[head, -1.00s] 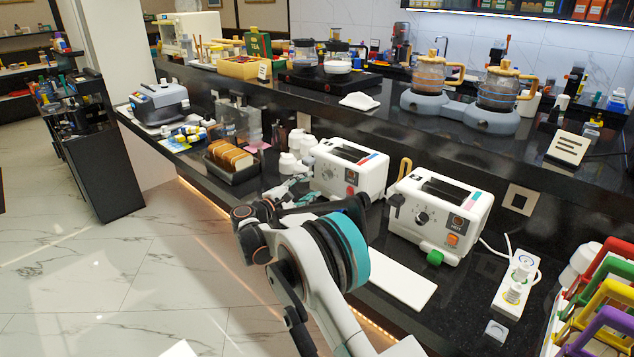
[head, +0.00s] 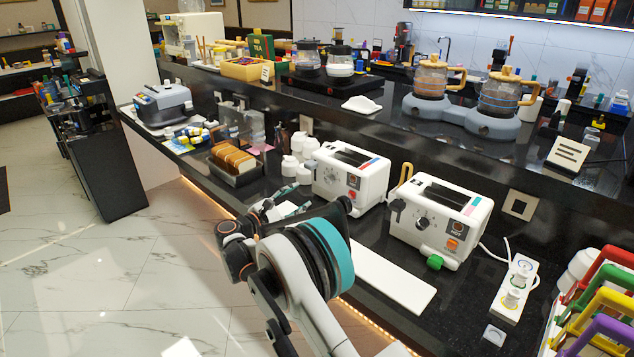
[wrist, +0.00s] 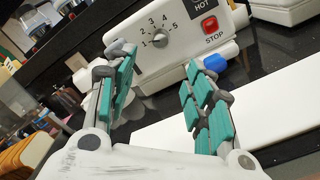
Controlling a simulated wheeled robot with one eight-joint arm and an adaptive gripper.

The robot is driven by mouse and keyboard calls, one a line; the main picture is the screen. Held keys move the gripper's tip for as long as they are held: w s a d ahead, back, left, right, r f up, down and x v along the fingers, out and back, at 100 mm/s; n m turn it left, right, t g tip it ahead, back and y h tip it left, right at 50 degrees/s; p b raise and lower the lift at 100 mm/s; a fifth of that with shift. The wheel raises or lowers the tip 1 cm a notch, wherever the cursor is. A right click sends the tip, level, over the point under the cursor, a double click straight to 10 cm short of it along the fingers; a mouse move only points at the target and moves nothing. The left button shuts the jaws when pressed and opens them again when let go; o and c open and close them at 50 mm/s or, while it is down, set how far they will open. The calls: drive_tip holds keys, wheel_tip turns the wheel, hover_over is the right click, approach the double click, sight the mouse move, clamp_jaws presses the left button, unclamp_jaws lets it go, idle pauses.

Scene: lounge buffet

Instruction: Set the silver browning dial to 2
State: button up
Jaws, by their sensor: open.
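The left white toaster (head: 350,176) stands on the black counter. Its front fills the top of the wrist view, where the silver dial (wrist: 160,39) sits among the numbers 1 to 5. I cannot tell which number the dial points at. A red STOP button (wrist: 210,24) is right of the dial, and a blue knob (wrist: 216,63) is below it. My gripper (wrist: 163,66) is open and empty, its teal-padded fingers apart in front of and below the dial, not touching it. In the head view my gripper (head: 287,201) is left of this toaster, partly hidden by my arm.
A second white toaster (head: 438,218) with a black dial and green knob stands to the right. White jars (head: 297,160) and a bread tray (head: 236,171) stand left of the left toaster. A white board (head: 390,283) lies in front of the toasters.

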sight(327, 181)
drive_tip(key=shift+n, duration=0.5)
drive_tip(key=b+x, duration=0.4)
drive_tip(key=x, duration=0.9)
drive_tip(key=shift+w+d, duration=0.1)
drive_tip(key=shift+d, duration=0.05)
drive_tip(key=c, duration=1.1)
